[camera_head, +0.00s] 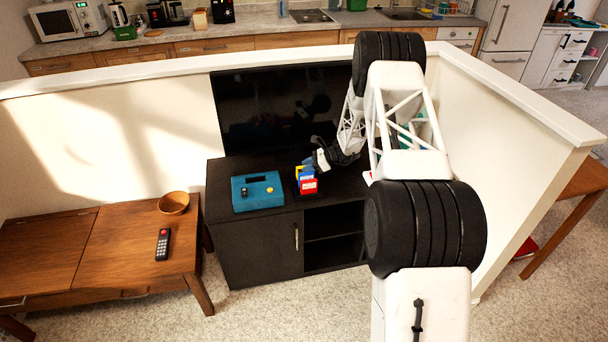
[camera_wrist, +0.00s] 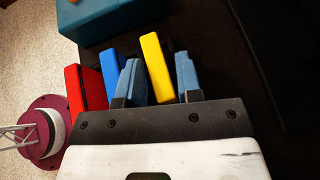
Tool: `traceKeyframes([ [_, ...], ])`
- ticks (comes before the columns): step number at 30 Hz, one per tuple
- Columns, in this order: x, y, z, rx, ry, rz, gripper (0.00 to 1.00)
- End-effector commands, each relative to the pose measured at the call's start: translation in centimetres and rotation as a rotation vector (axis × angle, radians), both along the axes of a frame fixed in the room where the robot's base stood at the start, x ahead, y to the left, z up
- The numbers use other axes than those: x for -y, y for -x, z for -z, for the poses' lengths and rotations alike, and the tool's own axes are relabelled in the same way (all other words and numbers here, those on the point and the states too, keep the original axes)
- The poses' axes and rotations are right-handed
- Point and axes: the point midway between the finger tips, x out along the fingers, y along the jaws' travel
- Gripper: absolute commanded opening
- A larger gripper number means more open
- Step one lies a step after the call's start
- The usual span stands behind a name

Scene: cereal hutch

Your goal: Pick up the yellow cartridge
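The yellow cartridge (camera_wrist: 158,68) stands between my gripper's (camera_wrist: 158,75) two blue-grey fingers in the wrist view. The fingers look open around it, with a narrow gap; I cannot tell whether one touches it. The blue cartridge (camera_wrist: 113,67) is just left of the left finger, and the red cartridge (camera_wrist: 85,88) is further left. In the head view my gripper (camera_head: 313,162) reaches down from the right to the cartridge group on the black cabinet. The red cartridge (camera_head: 310,187) is in front; the yellow one (camera_head: 303,178) shows partly behind it.
A wooden table (camera_head: 120,245) stands left.

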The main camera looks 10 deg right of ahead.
Motion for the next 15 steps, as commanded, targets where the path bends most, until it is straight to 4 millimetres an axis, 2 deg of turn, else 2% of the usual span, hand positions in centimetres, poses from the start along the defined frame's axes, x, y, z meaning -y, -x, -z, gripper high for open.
traceKeyframes([
  [1, 0.0, 0.0, 0.0, 0.0, 0.0, 0.0, 0.32],
  [7, 0.0, 0.0, 0.0, 0.0, 0.0, 0.0, 0.02],
  [15, 0.0, -0.01, -0.02, 0.0, 0.0, 0.0, 0.0],
])
